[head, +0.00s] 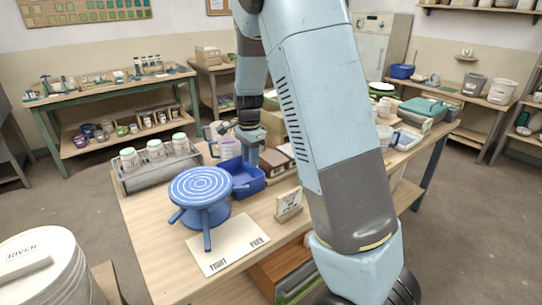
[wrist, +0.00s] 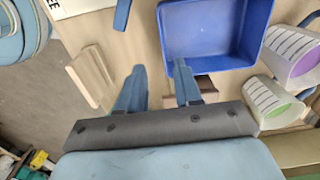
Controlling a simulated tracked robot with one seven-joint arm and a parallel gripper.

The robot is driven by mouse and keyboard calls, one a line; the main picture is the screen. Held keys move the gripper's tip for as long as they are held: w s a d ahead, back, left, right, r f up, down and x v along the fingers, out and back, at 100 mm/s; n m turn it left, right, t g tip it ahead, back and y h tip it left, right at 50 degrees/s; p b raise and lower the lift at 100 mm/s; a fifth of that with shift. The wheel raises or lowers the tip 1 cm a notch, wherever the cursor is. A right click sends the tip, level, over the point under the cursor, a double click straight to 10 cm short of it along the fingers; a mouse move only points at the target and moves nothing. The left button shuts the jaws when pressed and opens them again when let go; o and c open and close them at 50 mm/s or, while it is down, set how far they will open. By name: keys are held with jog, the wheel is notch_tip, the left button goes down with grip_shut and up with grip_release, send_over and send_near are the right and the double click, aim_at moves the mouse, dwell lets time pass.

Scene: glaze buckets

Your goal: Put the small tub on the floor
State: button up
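A small blue rectangular tub (head: 245,180) stands on the wooden table (head: 150,225), just right of the blue banding wheel. It is open-topped and looks empty in the wrist view (wrist: 225,30). My gripper (head: 250,160) points down at the tub in the head view, partly hidden by its own links. In the wrist view my gripper (wrist: 159,66) has its two fingers clearly apart, with nothing seen held between them. The right fingertip overlaps the tub's near-left corner and the left fingertip is outside the tub. I cannot tell whether the fingers touch it.
The blue banding wheel (head: 202,190) stands close by on the left, a wooden sign block (head: 288,203) on the right. A grey tray of jars (head: 157,165) is behind. Grey floor (head: 150,100) is clear between the tables. A large white bucket (head: 45,270) stands front left.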

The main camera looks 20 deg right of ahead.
jog(key=s+d+r+n+t, duration=0.2)
jog(key=s+r+n, duration=0.5)
jog(key=s, duration=0.8)
jog(key=s+d+r+n+t, duration=0.2)
jog(key=s+r+n, duration=0.5)
jog(key=s+r, duration=0.6)
jog(key=s+t, duration=0.1)
jog(key=s, duration=0.2)
jog(key=shift+r+t, duration=0.2)
jog(key=shift+t, duration=0.1)
